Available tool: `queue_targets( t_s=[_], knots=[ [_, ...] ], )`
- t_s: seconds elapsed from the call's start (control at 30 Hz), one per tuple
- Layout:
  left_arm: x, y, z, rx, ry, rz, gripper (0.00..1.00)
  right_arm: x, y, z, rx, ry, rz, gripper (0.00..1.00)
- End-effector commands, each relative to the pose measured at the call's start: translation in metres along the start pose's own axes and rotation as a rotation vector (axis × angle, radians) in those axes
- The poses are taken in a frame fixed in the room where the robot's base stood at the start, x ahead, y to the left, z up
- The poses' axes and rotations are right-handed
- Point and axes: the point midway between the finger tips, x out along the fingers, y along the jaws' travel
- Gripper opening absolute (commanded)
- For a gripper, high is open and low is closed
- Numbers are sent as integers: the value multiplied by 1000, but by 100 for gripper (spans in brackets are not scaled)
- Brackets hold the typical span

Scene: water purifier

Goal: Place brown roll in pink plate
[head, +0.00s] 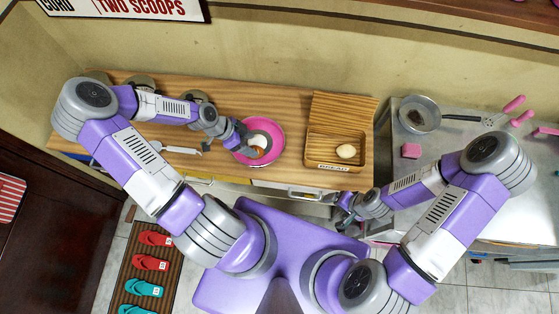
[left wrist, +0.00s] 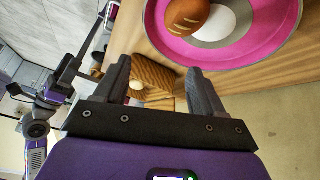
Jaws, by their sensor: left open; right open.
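The pink plate (head: 276,133) is on the wooden counter in the head view, and it fills the top right of the left wrist view (left wrist: 275,35). The brown roll (left wrist: 187,17) lies inside the plate, against a white round item (left wrist: 215,24). In the head view the roll (head: 261,152) is small, near the plate's front. My left gripper (head: 242,144) is at the plate's left edge; in the left wrist view its fingers (left wrist: 157,75) are apart with nothing between them. My right gripper (head: 345,208) is low by the counter's front right, open, with no object visible in it.
A wooden tray (head: 318,150) right of the plate holds a pale round item (head: 346,151). A metal table at the right carries a pan (head: 418,114) and a pink block (head: 411,151). A pale utensil (head: 183,149) lies left of the plate. Counter behind the plate is clear.

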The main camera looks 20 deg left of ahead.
Motion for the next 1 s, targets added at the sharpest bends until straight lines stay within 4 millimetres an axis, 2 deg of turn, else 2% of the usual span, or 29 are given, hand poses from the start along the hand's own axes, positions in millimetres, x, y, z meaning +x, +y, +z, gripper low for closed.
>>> queue_targets(
  t_s=[0.03, 0.1, 0.2, 0.4, 0.53, 0.7, 1.0],
  knots=[
    [19, 14, -16, -77, 13, 32, 69, 0, 0, 0, 0, 0, 0, 88],
    [42, 32, -31, -225, 15, 63, 69, 0, 0, 0, 0, 0, 0, 88],
    [71, 60, -46, -436, -10, 92, 69, 0, 0, 0, 0, 0, 0, 88],
    [112, 110, -47, -834, -128, 65, 69, 0, 0, 0, 0, 0, 0, 88],
    [124, 129, -36, -1025, -196, -11, 69, 0, 0, 0, 0, 0, 0, 88],
    [129, 137, -24, -1160, -233, -98, 69, 0, 0, 0, 0, 0, 0, 88],
    [129, 138, -21, -1192, -236, -121, 69, 0, 0, 0, 0, 0, 0, 88]
  ],
)
